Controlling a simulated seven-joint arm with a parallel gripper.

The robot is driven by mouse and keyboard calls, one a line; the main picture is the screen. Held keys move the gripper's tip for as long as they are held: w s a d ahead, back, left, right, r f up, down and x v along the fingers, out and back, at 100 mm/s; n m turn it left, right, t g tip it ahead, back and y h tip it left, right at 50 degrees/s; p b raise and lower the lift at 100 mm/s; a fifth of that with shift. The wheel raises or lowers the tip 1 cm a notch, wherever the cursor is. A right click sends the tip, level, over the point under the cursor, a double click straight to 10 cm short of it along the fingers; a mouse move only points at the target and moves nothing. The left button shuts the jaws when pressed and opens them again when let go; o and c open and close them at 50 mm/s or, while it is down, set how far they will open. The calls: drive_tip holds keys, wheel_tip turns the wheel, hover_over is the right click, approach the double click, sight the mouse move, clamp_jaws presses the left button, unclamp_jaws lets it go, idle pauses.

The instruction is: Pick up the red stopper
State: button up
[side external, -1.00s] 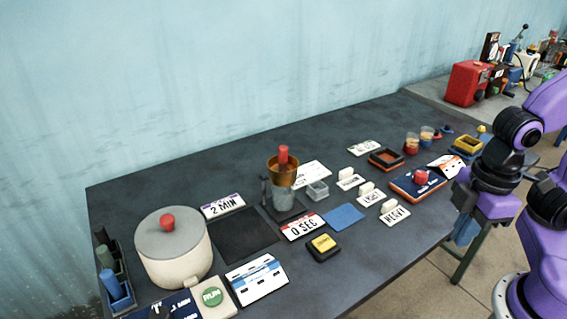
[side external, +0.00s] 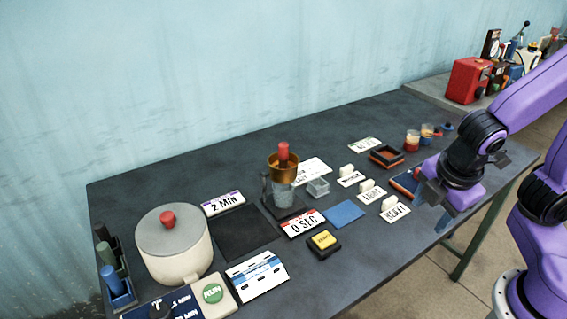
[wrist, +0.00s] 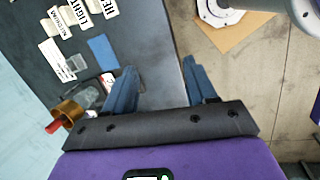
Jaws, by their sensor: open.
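The red stopper (side external: 283,151) stands upright in the mouth of a copper-coloured funnel (side external: 283,172), which sits on a clear jug (side external: 283,197) in the middle of the table. In the wrist view the red stopper (wrist: 54,127) and funnel (wrist: 69,112) show at the lower left. My gripper (side external: 433,207) is open and empty over the table's front right edge, well to the right of the stopper. In the wrist view my gripper's two blue fingers (wrist: 160,70) are spread with nothing between them.
A white pot (side external: 175,250) with a red lid knob (side external: 167,219) stands at left. Label cards with small white blocks and a blue mat (side external: 344,214) lie between gripper and funnel. A yellow button (side external: 323,240) is at the front. The table's front edge runs beneath my gripper.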

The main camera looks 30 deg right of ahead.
drive_tip(key=w+a+n+t+h, duration=0.1)
drive_tip(key=w+a+n+t, duration=0.1)
drive_tip(key=w+n+t, duration=0.3)
drive_tip(key=w+a+n+h, duration=0.2)
drive_tip(key=w+a+n, duration=0.1)
drive_tip(key=w, duration=0.5)
drive_tip(key=n+t+y, duration=0.2)
drive_tip(key=n+t, duration=0.4)
drive_tip(key=n, duration=0.3)
approach(285, 150)
drive_tip(key=shift+h, duration=0.3)
drive_tip(key=x, duration=0.4)
drive_tip(key=a+x, duration=0.1)
drive_tip(key=x, duration=0.2)
drive_tip(key=shift+f, duration=0.4)
drive_tip(key=shift+d+r+x, duration=0.15)
drive_tip(key=shift+x, duration=1.3)
drive_tip(key=shift+d+r+x, duration=0.15)
drive_tip(key=shift+x, duration=1.35)
clamp_jaws()
